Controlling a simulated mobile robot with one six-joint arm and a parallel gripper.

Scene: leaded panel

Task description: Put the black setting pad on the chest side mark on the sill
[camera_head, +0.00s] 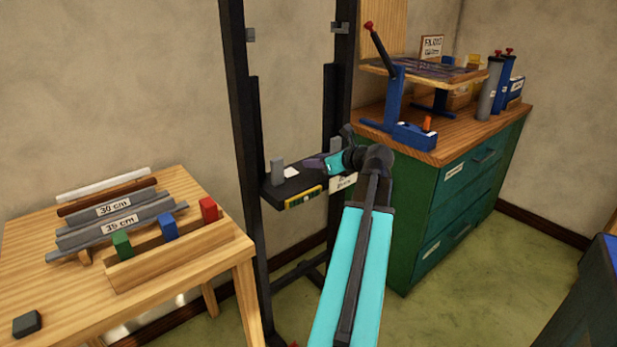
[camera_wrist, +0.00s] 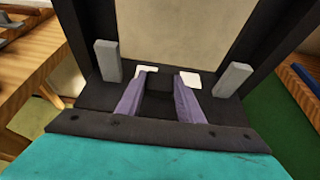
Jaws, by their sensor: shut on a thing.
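My gripper (camera_head: 314,162) reaches over the black sill (camera_head: 275,198) of the dark upright frame. In the wrist view its two purple fingers (camera_wrist: 160,88) are shut on a black setting pad (camera_wrist: 160,82). The wrist view shows two white marks on the sill, the table side mark (camera_wrist: 146,70) and the chest side mark (camera_wrist: 192,78). The held pad appears between them, nearer the back of the sill; I cannot tell whether it touches. In the head view the table side mark (camera_head: 291,173) is bare, and the chest side mark is hidden. Another black pad (camera_head: 27,323) lies on the wooden table.
Grey upright blocks stand on the sill, left (camera_wrist: 108,61) and right (camera_wrist: 232,79). A yellow level (camera_head: 304,196) is at the sill's front. The green chest (camera_head: 440,210) is close on the right; the wooden table (camera_head: 70,280) with bars and coloured blocks is left.

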